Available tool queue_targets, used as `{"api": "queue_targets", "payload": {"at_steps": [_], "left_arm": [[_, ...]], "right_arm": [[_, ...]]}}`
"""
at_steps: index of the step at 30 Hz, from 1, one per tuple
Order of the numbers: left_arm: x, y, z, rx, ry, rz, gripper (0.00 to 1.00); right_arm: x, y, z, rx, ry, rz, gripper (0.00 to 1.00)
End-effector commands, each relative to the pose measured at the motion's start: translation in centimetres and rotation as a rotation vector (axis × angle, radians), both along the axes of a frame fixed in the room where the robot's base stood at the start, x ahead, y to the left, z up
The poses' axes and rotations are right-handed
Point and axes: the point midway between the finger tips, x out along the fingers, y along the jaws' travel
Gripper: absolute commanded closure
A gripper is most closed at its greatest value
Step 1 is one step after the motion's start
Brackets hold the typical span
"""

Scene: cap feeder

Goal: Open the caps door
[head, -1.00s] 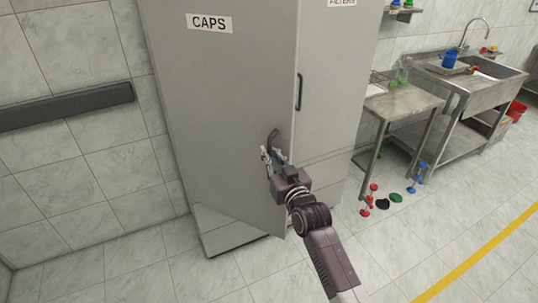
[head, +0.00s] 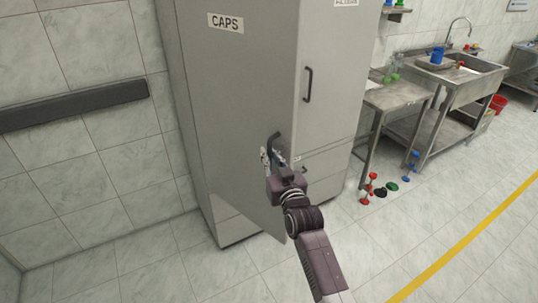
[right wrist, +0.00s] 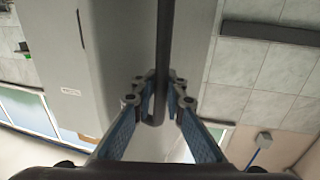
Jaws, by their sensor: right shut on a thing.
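The caps door (head: 232,110) is the grey left door of a tall cabinet and bears a "CAPS" label (head: 226,22). It stands ajar, its lower corner jutting out past the cabinet base. My right gripper (head: 272,160) is shut on the door's dark handle (head: 273,141), low near the door's free edge. In the right wrist view the dark handle bar (right wrist: 163,50) runs between the blue-padded fingers of the gripper (right wrist: 158,103). The gripper hides the handle's lower part in the head view. My left gripper is not in view.
The neighbouring grey door (head: 335,80) has its own dark handle (head: 307,85) and looks shut. To the right are a metal table (head: 398,95) and a sink unit (head: 465,85). Small coloured items (head: 368,188) stand on the floor by the table. The tiled floor in front is clear.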

Motion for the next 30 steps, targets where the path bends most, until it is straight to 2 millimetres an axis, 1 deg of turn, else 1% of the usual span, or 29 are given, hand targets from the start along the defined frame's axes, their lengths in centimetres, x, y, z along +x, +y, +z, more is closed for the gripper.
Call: {"api": "queue_targets", "payload": {"at_steps": [1,3,9,10,14,15,21,25,29,30], "left_arm": [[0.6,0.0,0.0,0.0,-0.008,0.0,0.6],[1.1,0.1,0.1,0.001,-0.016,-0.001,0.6],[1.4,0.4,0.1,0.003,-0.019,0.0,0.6],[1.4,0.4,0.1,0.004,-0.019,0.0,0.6],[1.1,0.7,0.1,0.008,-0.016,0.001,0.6],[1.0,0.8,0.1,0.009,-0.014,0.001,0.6],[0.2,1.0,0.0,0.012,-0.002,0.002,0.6],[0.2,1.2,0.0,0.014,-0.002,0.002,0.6],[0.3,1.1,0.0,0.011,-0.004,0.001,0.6],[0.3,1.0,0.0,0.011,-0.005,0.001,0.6]], "right_arm": [[0.0,-0.3,-0.1,-0.004,0.001,-0.003,1.0],[0.0,-0.3,-0.1,-0.004,0.001,-0.004,1.0],[0.0,-0.3,-0.1,-0.003,0.001,-0.004,1.0],[0.0,-0.3,-0.2,-0.004,0.002,-0.004,0.89],[0.0,-0.2,-0.1,-0.003,0.001,-0.003,0.74],[0.0,-0.2,-0.1,-0.002,0.001,-0.003,0.72],[0.0,-0.2,0.0,-0.001,0.0,-0.002,0.72],[-0.2,-0.2,0.0,-0.001,0.0,-0.002,0.72],[-1.3,-0.5,-0.1,-0.001,0.002,-0.002,0.72],[-1.9,-0.6,-0.1,-0.002,0.001,-0.002,0.72]]}}
